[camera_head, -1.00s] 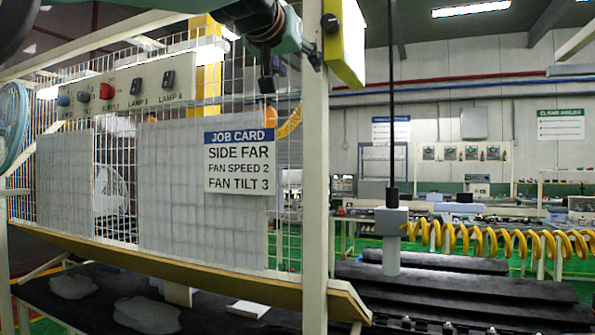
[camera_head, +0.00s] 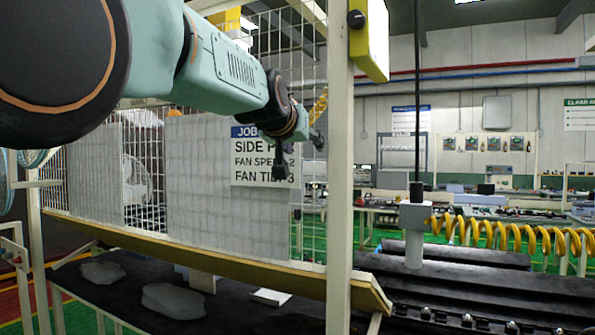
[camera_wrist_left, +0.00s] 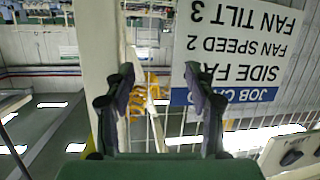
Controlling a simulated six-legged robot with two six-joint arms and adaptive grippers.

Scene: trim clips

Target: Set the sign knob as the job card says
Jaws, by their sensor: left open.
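A yellow box (camera_head: 374,40) is fixed high on the pale post (camera_head: 339,200) in the head view. A black round knob (camera_head: 356,19) sits on its face, with no readable label. The white job card (camera_head: 262,168) hangs on the mesh and is partly covered by my left gripper. It also shows upside down in the left wrist view (camera_wrist_left: 240,45), reading SIDE FA..., FAN SPEED 2, FAN TILT 3. My left gripper (camera_head: 298,155) is in front of the card, below and left of the knob. Its fingers are apart and empty in the left wrist view (camera_wrist_left: 160,95). My right gripper is out of view.
A pale panel with a dark knob (camera_wrist_left: 291,157) shows at the lower right in the wrist view. The wire mesh (camera_head: 310,225) stands behind my arm, above a wooden ledge (camera_head: 220,262). A grey block (camera_head: 414,235) on a black rod and a yellow coil (camera_head: 510,238) are at right.

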